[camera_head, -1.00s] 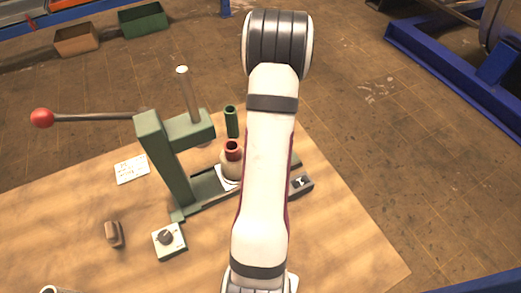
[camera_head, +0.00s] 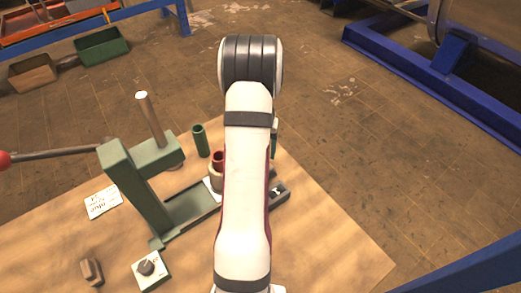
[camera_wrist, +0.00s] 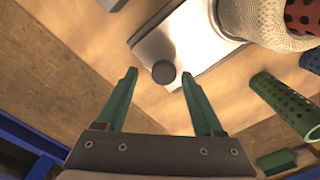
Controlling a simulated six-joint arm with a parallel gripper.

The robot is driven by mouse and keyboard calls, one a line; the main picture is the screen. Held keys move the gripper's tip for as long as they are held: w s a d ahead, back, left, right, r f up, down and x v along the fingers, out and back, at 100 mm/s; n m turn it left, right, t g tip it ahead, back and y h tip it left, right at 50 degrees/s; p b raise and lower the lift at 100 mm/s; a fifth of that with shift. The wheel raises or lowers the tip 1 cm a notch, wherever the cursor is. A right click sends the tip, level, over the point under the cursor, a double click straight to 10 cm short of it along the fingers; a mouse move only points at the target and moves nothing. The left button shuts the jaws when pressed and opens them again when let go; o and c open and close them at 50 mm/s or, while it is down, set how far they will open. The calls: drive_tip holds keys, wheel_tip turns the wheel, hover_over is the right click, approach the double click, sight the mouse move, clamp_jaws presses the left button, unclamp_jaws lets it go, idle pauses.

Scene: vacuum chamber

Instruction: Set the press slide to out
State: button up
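The green press (camera_head: 140,190) stands on the wooden table, left of my arm. Its slide shows in the wrist view as a pale metal plate (camera_wrist: 190,40) with a round dark knob (camera_wrist: 163,73) near its end. A beige textured holder (camera_wrist: 262,22) with a red perforated piece (camera_wrist: 305,14) in it sits at the plate's far right. My gripper (camera_wrist: 158,80) is open, its two green fingers apart, with the knob between and just beyond the tips. I cannot tell whether they touch it. In the head view my arm hides most of the gripper and part of the slide.
A green tube (camera_head: 200,140) stands behind the press; a green perforated tube (camera_wrist: 285,103) is right of my fingers in the wrist view. A dial box (camera_head: 150,270), a brown block (camera_head: 91,271) and a white card (camera_head: 103,202) lie on the table. The table's right side is clear.

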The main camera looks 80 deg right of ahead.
wheel_tip(320, 180, up, 16)
idle(0.4)
drive_tip(key=shift+f, duration=0.1)
drive_tip(key=w+a+r+n, duration=0.1)
drive_tip(key=w+a+n, duration=0.25)
drive_tip(key=a, duration=0.85)
drive_tip(key=w+a+r+n+g+y, duration=0.1)
drive_tip(key=w+a+n, duration=0.3)
drive_tip(key=a, duration=0.8)
drive_tip(key=w+a+r+n, duration=0.15)
drive_tip(key=w+a, duration=0.35)
drive_tip(key=a, duration=0.7)
drive_tip(key=s+a+f+n, duration=0.2)
drive_tip(key=s+a+n, duration=0.1)
drive_tip(key=a, duration=0.7)
drive_tip(key=shift+s+f+t+y, duration=0.2)
drive_tip(key=shift+s+t+y, duration=0.2)
drive_tip(key=shift+s, duration=0.1)
drive_tip(key=shift+d, duration=0.1)
